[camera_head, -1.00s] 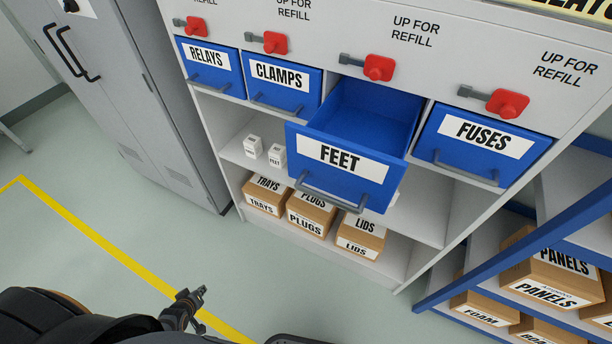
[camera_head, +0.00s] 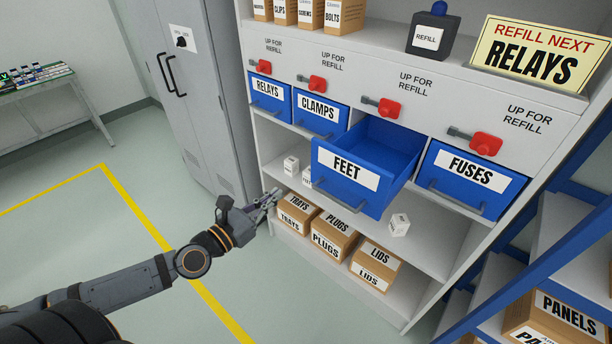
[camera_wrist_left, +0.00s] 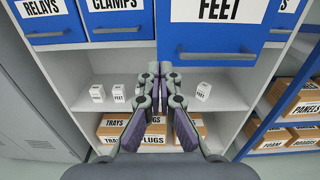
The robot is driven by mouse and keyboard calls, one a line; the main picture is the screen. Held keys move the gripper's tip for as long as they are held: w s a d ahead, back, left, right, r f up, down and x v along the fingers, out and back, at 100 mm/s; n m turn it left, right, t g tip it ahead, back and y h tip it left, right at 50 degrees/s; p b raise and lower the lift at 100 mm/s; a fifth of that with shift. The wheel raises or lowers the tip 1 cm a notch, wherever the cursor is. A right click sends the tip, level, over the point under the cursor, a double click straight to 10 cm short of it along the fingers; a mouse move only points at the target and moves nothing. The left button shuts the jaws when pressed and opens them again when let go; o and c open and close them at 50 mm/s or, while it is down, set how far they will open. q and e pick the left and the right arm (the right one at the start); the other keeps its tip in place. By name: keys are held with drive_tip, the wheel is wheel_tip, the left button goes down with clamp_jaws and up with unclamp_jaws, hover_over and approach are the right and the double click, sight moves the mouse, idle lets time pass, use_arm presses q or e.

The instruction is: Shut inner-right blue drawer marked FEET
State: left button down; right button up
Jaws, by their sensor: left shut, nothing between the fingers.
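The blue FEET drawer (camera_head: 343,177) is pulled out from the cabinet, between the CLAMPS drawer (camera_head: 318,115) and the FUSES drawer (camera_head: 468,180). Its open top shows an empty-looking inside, and a grey bar handle (camera_head: 342,196) runs along its lower front. In the left wrist view the FEET drawer front (camera_wrist_left: 213,32) is above and right of the fingers. My left gripper (camera_head: 272,197) is shut and empty, left of and below the drawer, apart from it. It also shows in the left wrist view (camera_wrist_left: 160,80). My right gripper is not in view.
The RELAYS drawer (camera_head: 269,92), CLAMPS and FUSES drawers sit flush. Red levers (camera_head: 388,108) are above the drawers. Small white boxes (camera_head: 399,224) stand on the shelf below, with cardboard boxes (camera_head: 334,236) lower. A grey locker (camera_head: 190,90) stands left; a blue-edged rack is right.

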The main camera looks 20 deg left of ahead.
sight(314, 166)
use_arm(q)
drive_tip(key=p+x, duration=0.2)
drive_tip(key=x, duration=0.2)
drive_tip(key=p+x, duration=0.2)
drive_tip(key=x, duration=0.1)
drive_tip(key=p+x, duration=0.2)
drive_tip(key=x, duration=0.2)
drive_tip(key=shift+w+d+r+p, duration=0.15)
drive_tip(key=shift+d+r+p, duration=0.05)
drive_tip(key=shift+d+p, duration=0.2)
drive_tip(key=shift+w+d, duration=0.15)
drive_tip(key=shift+w, duration=0.15)
